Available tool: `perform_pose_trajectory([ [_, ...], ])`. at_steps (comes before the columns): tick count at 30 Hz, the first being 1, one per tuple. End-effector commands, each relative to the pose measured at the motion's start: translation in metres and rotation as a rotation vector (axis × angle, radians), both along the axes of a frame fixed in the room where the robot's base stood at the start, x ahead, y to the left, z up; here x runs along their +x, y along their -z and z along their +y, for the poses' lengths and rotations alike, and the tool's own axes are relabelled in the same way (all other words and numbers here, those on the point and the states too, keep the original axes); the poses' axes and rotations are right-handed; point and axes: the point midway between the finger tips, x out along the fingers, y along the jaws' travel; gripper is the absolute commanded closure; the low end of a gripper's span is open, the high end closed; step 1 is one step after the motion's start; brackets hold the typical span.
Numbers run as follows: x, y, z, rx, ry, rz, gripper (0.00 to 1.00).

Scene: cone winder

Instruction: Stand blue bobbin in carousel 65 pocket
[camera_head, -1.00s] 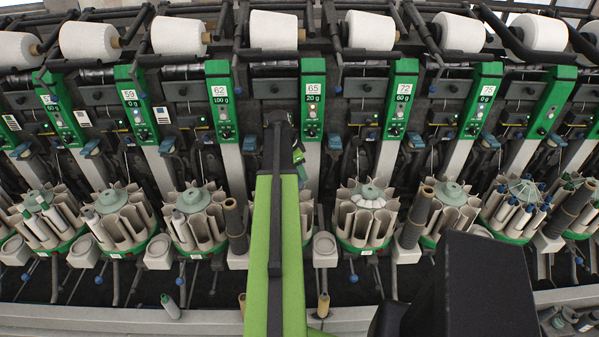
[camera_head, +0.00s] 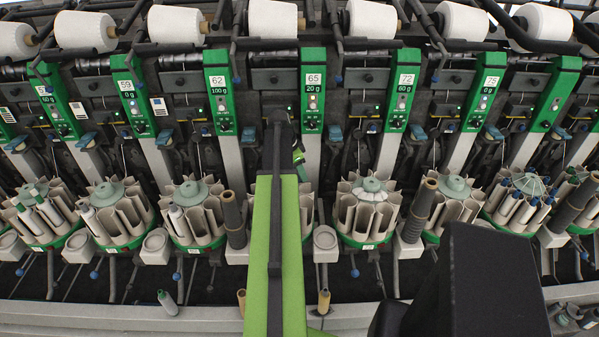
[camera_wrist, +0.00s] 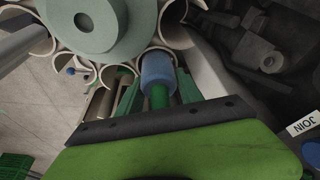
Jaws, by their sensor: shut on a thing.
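In the wrist view my gripper (camera_wrist: 158,88) is shut on the blue bobbin (camera_wrist: 158,70), whose green tube end (camera_wrist: 159,97) shows between the green fingers. The bobbin is at the edge of a carousel with a pale green hub (camera_wrist: 98,22) and cream open pockets (camera_wrist: 80,72). One pocket rim lies right behind the bobbin; I cannot tell whether the bobbin is above it or partly inside. In the head view the 65 sign (camera_head: 313,78) stands above carousel 65 (camera_head: 306,212), which is mostly hidden behind my green arm. My gripper and the bobbin are hidden there.
Neighbouring carousels stand close on the left (camera_head: 193,215) and right (camera_head: 366,212). Dark grey posts (camera_head: 234,220) stand between some. A grey bobbin (camera_head: 167,303) and a tan tube (camera_head: 323,302) are at the front ledge. A dark machine part (camera_wrist: 265,58) lies right of the bobbin.

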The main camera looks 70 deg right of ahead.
Motion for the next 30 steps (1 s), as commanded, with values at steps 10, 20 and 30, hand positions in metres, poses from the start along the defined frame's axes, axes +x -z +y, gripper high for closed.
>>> perform_pose_trajectory([
  [10,0.000,0.001,0.000,0.000,0.000,0.000,0.31],
  [20,0.002,-0.008,0.002,0.000,-0.001,0.000,0.31],
  [30,0.014,-0.075,0.014,0.000,0.000,0.000,0.31],
])
